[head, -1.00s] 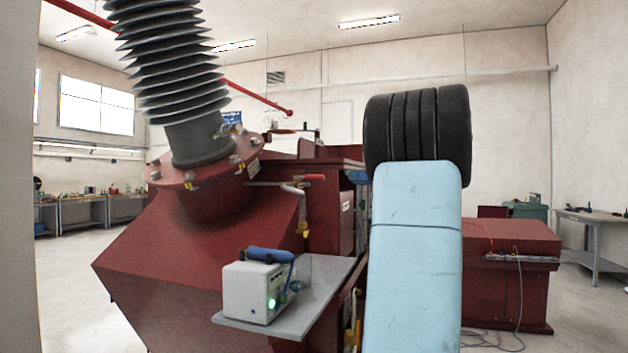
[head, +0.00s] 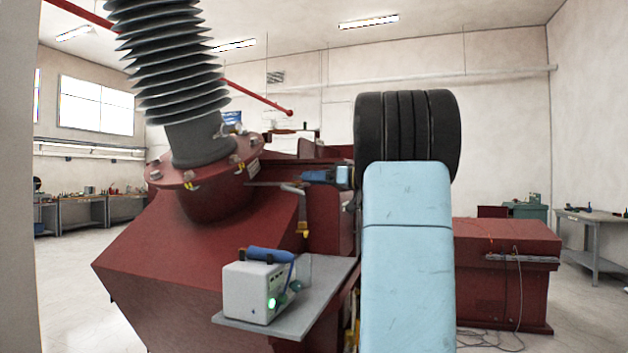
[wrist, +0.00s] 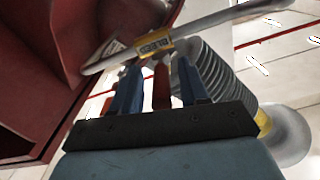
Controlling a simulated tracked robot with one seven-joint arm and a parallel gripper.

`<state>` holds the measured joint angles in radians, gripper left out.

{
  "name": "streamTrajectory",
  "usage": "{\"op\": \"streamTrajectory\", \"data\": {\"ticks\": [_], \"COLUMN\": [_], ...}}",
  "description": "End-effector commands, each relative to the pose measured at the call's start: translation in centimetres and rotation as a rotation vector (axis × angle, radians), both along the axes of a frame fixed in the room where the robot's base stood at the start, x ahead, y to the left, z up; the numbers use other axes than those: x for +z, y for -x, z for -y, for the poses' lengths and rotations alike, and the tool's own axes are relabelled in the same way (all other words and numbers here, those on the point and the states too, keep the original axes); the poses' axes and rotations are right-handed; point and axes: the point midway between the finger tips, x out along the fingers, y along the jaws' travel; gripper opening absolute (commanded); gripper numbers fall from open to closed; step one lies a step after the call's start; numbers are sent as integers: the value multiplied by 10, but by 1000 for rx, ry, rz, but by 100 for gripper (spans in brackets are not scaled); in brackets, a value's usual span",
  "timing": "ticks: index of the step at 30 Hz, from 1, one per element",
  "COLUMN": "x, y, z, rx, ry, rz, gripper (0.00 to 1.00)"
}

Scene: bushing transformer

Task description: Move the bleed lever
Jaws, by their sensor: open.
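The bleed lever shows in the wrist view as a red handle (wrist: 161,88) between the two fingers of my gripper (wrist: 159,80), with a gap visible on either side. A yellow tag (wrist: 155,43) reading "BLEED" sits just beyond it on a grey pipe (wrist: 205,27). In the head view my gripper (head: 308,176) is at the end of the bleed pipe (head: 297,188), beside the bushing flange, and covers most of the red handle. The gripper is open.
The ribbed bushing (head: 170,75) rises left of the pipe from the red transformer tank (head: 200,250). Below is a grey shelf (head: 325,285) with a white box (head: 250,292) and a blue-handled tool (head: 268,255). My arm blocks the view on the right.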

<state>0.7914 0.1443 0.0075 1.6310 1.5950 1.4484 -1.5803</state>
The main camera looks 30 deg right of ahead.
Motion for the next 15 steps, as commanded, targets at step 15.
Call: {"op": "streamTrajectory", "data": {"ticks": [15], "x": [0], "y": [-2], "z": [-2], "rx": [0], "ry": [0], "rz": [0], "gripper": [27]}}
